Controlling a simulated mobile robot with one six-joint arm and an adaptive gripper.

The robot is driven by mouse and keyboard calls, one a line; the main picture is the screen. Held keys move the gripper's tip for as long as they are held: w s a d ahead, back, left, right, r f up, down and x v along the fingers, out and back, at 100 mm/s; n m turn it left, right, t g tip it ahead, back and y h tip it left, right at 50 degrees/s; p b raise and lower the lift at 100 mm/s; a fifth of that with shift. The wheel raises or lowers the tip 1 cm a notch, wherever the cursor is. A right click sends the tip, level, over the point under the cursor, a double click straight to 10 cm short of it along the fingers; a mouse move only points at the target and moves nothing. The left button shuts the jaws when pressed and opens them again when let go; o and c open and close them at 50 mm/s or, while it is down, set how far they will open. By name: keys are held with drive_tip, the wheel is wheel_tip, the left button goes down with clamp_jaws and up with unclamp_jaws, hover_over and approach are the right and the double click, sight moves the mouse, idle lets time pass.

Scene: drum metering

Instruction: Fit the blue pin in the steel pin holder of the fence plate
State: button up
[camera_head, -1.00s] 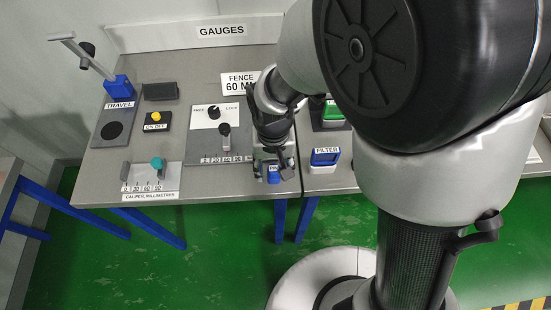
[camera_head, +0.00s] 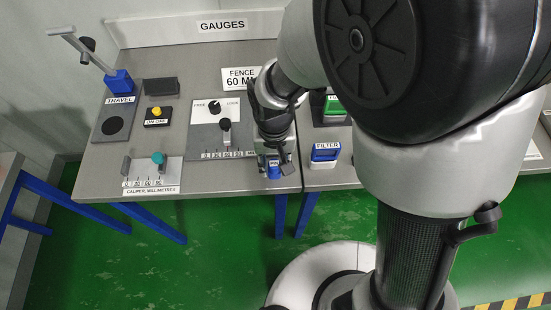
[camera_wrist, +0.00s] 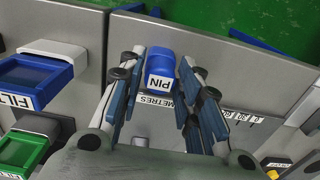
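The blue pin (camera_wrist: 161,66), with a white PIN label, stands at the front edge of the bench. In the head view the pin (camera_head: 273,170) shows just below my gripper (camera_head: 274,153). In the wrist view the pin is between the fingertips of my gripper (camera_wrist: 163,72), close to both. Whether the pads touch it is not clear. The fence plate (camera_head: 198,143) is grey, with a FREE/LOCK knob, a black slider knob and a millimetre scale. It lies just left of my gripper. I cannot make out the steel pin holder; my gripper may hide it.
A blue FILTER block (camera_head: 325,151) stands right of my gripper, with a green block (camera_head: 334,106) behind it. The caliper plate (camera_head: 150,185), ON-OFF switch (camera_head: 157,117) and TRAVEL gauge (camera_head: 118,82) are on the left. A FENCE 60 sign (camera_head: 240,78) stands behind the fence plate.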

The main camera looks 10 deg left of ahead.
sight(274, 163)
clamp_jaws()
drive_tip(key=shift+r, duration=0.1)
idle(0.3)
drive_tip(key=shift+r+p, duration=2.5)
drive_tip(key=shift+r, duration=0.45)
drive_tip(key=shift+r, duration=0.1)
wheel_tip(274, 163, up, 4)
drive_tip(key=p, duration=0.3)
